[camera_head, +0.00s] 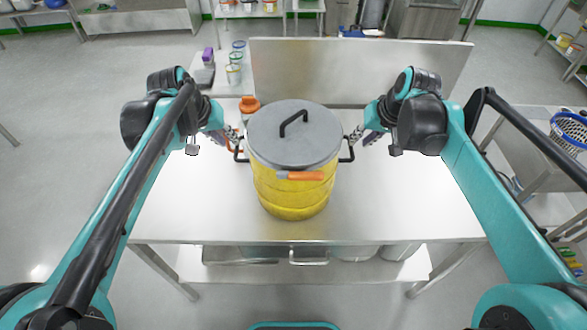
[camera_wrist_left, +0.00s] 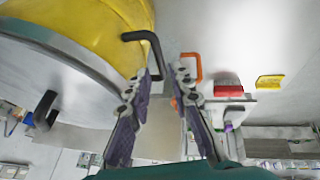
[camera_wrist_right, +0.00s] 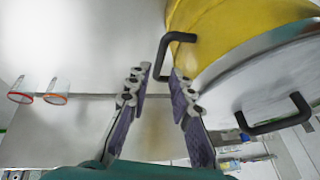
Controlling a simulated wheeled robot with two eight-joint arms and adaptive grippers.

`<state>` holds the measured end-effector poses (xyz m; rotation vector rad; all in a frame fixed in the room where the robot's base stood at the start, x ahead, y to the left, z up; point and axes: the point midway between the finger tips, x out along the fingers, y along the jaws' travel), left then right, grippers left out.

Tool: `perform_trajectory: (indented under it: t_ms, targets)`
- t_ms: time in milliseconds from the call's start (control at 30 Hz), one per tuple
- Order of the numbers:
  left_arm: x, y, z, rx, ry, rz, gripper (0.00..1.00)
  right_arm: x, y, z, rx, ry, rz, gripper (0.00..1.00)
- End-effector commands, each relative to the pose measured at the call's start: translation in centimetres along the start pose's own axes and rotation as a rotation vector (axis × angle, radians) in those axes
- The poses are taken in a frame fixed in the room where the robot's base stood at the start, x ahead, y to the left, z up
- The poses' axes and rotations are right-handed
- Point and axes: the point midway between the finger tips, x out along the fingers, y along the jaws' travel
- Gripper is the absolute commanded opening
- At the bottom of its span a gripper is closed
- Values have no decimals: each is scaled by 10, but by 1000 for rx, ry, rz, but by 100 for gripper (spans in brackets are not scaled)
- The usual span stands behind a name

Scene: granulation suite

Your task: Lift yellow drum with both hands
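The yellow drum (camera_head: 292,195) stands upright on the steel table, with a grey lid (camera_head: 270,135) and a black handle on each side. My left gripper (camera_head: 236,141) is at the drum's left handle. In the left wrist view, the left handle (camera_wrist_left: 150,42) reaches between the spread fingers (camera_wrist_left: 161,72), which look open around it. My right gripper (camera_head: 354,138) is at the right handle. In the right wrist view, the right handle (camera_wrist_right: 165,55) hangs between the open fingers (camera_wrist_right: 159,76). Neither gripper is visibly clamped on a handle.
An orange-capped container (camera_head: 249,105) stands close behind the drum's left. A raised steel panel (camera_head: 360,65) runs along the back. Small tubs (camera_head: 234,74) stand at the back left.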

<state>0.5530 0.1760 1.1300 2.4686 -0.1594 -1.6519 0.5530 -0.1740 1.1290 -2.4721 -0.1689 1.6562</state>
Motion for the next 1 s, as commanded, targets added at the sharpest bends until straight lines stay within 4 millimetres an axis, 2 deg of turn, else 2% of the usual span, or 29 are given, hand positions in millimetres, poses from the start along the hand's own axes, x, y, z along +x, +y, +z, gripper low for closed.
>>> perform_trajectory:
  t_ms: [267, 700, 1000]
  targets:
    - [4, 0, 0, 1, 1, -1, 21, 4, 0, 0, -1, 1, 1, 21]
    - [65, 0, 0, 1, 1, -1, 21, 65, 0, 0, -1, 2, 2, 21]
    - [78, 0, 0, 0, 1, -1, 21, 78, 0, 0, -1, 2, 2, 21]
